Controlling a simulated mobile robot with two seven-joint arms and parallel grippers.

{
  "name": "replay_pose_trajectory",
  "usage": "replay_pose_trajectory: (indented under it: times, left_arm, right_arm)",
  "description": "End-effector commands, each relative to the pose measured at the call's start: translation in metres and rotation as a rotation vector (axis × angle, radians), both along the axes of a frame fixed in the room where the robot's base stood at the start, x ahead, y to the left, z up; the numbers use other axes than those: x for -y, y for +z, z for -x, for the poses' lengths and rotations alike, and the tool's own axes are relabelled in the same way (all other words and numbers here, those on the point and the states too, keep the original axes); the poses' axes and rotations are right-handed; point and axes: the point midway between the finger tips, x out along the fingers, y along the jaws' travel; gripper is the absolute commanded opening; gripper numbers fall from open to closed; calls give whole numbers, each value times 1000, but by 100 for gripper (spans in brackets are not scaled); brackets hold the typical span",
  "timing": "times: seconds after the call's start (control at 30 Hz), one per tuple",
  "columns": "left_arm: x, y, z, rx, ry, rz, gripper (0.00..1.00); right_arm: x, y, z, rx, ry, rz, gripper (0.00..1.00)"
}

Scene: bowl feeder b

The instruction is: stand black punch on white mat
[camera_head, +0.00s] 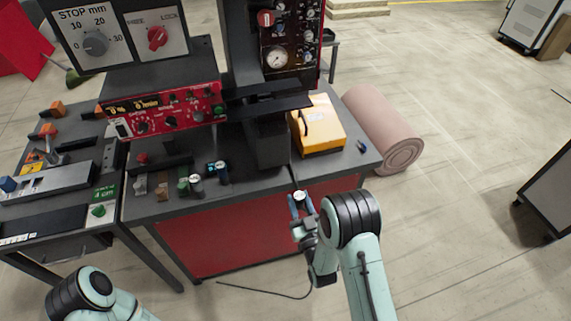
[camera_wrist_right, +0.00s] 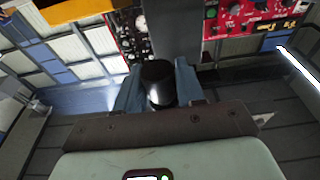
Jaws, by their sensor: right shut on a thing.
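My right gripper (camera_head: 300,203) is in front of the dark bench's front edge, with its blue fingers shut on a short dark cylinder. This is the black punch (camera_wrist_right: 158,83), upright between the blue fingers in the right wrist view; its top catches the light in the head view (camera_head: 300,196). The right wrist view also shows the gripper (camera_wrist_right: 158,90) close up. I cannot make out a white mat for certain in either view. My left gripper is out of view; only part of my left arm shows at bottom left.
On the bench (camera_head: 240,193) stand several small cylinders, including a green one (camera_head: 183,187) and a blue-black one (camera_head: 222,171). A press column (camera_head: 270,145) rises behind, beside a yellow case (camera_head: 318,128). A pink roll (camera_head: 385,130) lies on the floor at right.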

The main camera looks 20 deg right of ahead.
Motion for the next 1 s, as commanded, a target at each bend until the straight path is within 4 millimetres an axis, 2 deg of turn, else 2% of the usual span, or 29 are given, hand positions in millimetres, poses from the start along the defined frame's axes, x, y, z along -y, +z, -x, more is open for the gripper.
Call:
replay_pose_trajectory:
  times: [0.5,0.73,1.0]
  left_arm:
    - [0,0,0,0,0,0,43]
    - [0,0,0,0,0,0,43]
    - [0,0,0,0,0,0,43]
  right_arm:
    - [-104,42,-1,15,516,15,0]
    - [-123,45,-3,15,627,15,0]
    - [-138,20,-22,15,821,17,0]
